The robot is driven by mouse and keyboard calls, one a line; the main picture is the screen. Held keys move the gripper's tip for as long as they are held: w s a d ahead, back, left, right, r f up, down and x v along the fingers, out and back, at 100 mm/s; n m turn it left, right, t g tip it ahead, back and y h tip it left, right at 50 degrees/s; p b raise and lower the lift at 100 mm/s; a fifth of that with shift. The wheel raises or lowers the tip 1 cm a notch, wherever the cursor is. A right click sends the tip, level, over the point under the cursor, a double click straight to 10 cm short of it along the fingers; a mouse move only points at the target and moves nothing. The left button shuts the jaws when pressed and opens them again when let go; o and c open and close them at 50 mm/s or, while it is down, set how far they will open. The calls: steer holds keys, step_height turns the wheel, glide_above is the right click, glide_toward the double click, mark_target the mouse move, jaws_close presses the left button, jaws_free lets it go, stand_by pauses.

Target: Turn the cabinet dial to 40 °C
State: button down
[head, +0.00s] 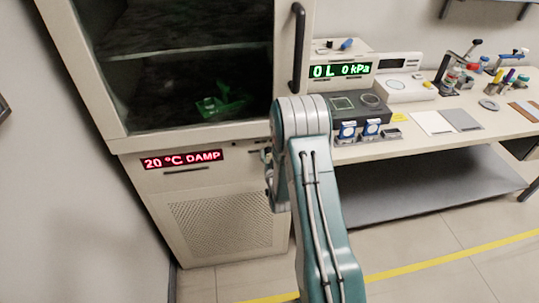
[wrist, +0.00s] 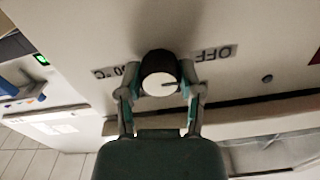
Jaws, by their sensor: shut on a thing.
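The cabinet (head: 160,178) stands at the left in the head view, its red display (head: 181,159) reading "20 °C DAMP". In the wrist view, the cabinet dial (wrist: 159,76) is a dark round knob with a pale face and a short dark pointer line pointing right. Labels beside it read upside down, "OFF" (wrist: 213,53) on the right and a partly hidden one ending in "0 °C" on the left. My gripper (wrist: 160,92) has a finger on each side of the dial and is shut on it. In the head view my arm hides the dial and the gripper.
The cabinet has a glass door with a dark vertical handle (head: 297,48) above the panel. A bench (head: 440,138) at the right carries instruments, including one with a green display (head: 340,70) reading "0 L 0 kPa". Open floor lies in front.

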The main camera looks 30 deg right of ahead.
steer(key=shift+m, duration=0.4)
steer(key=m, duration=0.5)
steer(key=shift+m, duration=0.3)
steer(key=m, duration=1.1)
steer(key=shift+m, duration=0.4)
steer(key=m, duration=0.5)
steer(key=shift+d+f+m, duration=0.1)
steer(key=shift+f+m, duration=0.1)
steer(key=shift+m, duration=0.2)
steer(key=shift+s, duration=0.1)
steer(key=shift+c, duration=1.3)
jaws_free()
steer(key=shift+f, duration=0.1)
steer(key=shift+d, duration=0.1)
